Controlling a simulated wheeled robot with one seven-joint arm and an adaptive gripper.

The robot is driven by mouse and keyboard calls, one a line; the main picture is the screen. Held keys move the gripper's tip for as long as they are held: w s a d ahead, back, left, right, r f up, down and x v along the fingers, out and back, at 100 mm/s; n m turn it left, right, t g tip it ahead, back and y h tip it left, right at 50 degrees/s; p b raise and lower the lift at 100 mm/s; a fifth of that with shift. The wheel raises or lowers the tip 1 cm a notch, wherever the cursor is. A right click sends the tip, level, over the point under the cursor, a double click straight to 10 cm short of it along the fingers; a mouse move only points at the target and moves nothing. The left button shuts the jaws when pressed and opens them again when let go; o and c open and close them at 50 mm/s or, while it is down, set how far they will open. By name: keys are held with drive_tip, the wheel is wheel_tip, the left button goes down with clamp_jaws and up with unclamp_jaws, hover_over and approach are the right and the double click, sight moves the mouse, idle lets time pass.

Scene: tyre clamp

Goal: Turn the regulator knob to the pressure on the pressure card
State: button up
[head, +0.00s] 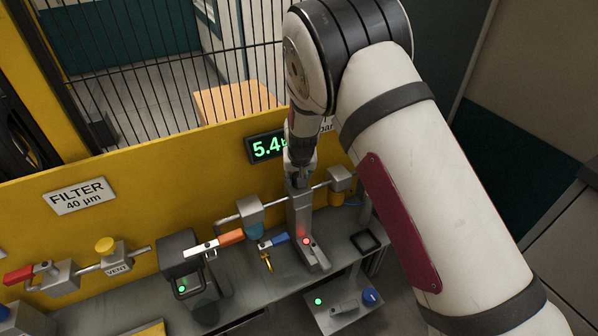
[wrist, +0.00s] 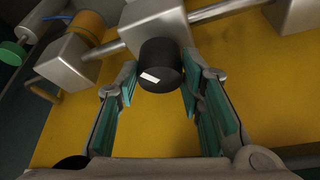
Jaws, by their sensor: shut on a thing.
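The regulator knob (wrist: 160,62) is a black cylinder with a white mark on it, in the wrist view. My gripper (wrist: 160,78) has its two teal-padded fingers on either side of the knob, shut on it. In the head view my gripper (head: 301,176) reaches down in front of the yellow panel, and the knob is hidden there. A green digital display (head: 267,146) reads 5.4, its right end covered by my arm. A white plate (head: 327,125) shows "bar" beside my arm; its number is hidden, and I cannot tell if it is the pressure card.
A grey post with a red light (head: 306,241) stands below my gripper. A wire fence (head: 180,65) rises behind.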

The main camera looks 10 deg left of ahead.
drive_tip(key=shift+m+p, duration=0.3)
drive_tip(key=shift+m, duration=0.2)
drive_tip(key=o, duration=1.2)
drive_tip(key=shift+c, duration=0.2)
drive_tip(key=a+v, duration=0.1)
drive_tip(key=v, duration=1.1)
drive_tip(key=shift+d, duration=0.3)
drive_tip(key=shift+d, duration=0.1)
